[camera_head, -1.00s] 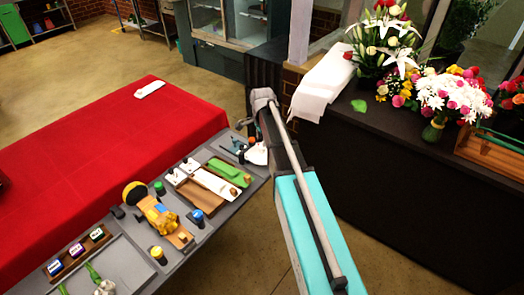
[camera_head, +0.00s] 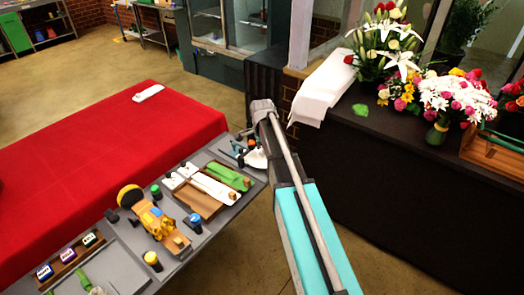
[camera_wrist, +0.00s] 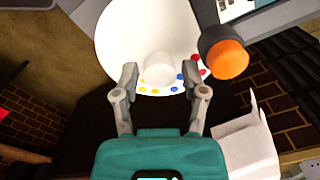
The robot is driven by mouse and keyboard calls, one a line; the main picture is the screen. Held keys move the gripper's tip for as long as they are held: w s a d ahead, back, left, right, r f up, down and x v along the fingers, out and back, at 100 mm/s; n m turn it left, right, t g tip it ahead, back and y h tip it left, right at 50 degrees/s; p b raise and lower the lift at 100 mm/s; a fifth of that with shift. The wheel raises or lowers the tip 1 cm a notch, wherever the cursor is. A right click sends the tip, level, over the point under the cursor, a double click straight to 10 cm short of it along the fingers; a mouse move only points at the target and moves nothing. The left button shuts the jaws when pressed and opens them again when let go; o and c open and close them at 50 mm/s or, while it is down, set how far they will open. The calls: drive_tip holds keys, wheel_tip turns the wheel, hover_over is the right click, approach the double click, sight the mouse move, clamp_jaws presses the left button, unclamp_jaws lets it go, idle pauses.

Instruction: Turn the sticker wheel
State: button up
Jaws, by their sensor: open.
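The sticker wheel is a white disc (camera_wrist: 125,30) with small red, blue and yellow dots near its lower rim, in the wrist view. A pale rounded hub (camera_wrist: 158,69) stands out from its face. My gripper (camera_wrist: 164,82) is open, with one finger on each side of the hub. I cannot tell whether the fingers touch it. In the head view, part of a white object (camera_head: 257,159) shows beside my arm at the far end of the grey worktable; I cannot tell if it is the wheel. My arm hides most of that spot.
An orange-capped black knob (camera_wrist: 226,57) sits close right of the wheel. The grey worktable (camera_head: 215,232) holds a yellow machine (camera_head: 152,218), trays and small jars. A red-covered table (camera_head: 90,145) adjoins it. A dark counter (camera_head: 400,150) with bouquets stands at right.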

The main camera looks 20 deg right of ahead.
drive_tip(key=shift+c, duration=0.2)
clamp_jaws()
